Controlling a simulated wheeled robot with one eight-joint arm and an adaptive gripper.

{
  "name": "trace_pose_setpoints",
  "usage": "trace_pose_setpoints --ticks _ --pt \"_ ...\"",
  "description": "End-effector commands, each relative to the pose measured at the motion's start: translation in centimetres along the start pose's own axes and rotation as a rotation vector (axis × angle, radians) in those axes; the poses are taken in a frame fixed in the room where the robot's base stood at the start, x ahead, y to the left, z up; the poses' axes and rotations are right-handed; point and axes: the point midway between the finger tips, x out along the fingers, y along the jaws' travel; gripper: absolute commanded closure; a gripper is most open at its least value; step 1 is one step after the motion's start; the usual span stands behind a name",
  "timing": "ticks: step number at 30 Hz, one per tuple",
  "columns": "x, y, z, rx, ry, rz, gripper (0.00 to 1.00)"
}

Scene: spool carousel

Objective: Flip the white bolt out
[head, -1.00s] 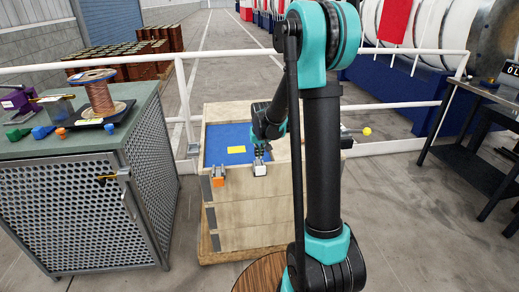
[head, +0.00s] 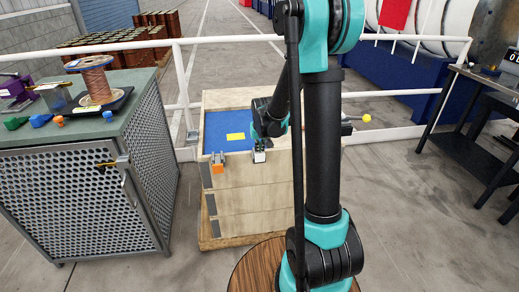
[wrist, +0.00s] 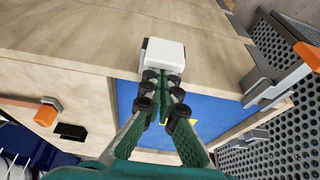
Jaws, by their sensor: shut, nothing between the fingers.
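The white bolt (head: 260,157) is a small white block at the top front edge of the wooden crate (head: 245,200). In the wrist view the white bolt (wrist: 164,54) sits at the edge between the wood and the blue surface. My gripper (wrist: 163,83) has its fingers together right at the bolt's near side, with nothing held between them. They look touching or almost touching; I cannot tell which. In the head view my gripper (head: 260,146) is just above and behind the bolt, and my arm hides the crate's right part.
An orange-tipped bolt (head: 217,168) is left of the white one on the crate's front edge. The blue top (head: 215,128) bears a yellow label (head: 235,136). A green-topped cabinet (head: 75,125) with a copper spool (head: 97,82) stands left, a dark table (head: 470,120) right.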

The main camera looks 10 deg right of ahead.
Motion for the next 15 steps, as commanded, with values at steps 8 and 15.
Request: trace_pose_setpoints --ticks 8,15 --pt "-1.3 0.0 3.7 0.000 0.000 0.000 1.00" --pt "-1.7 0.0 4.9 0.000 -0.003 0.000 1.00"
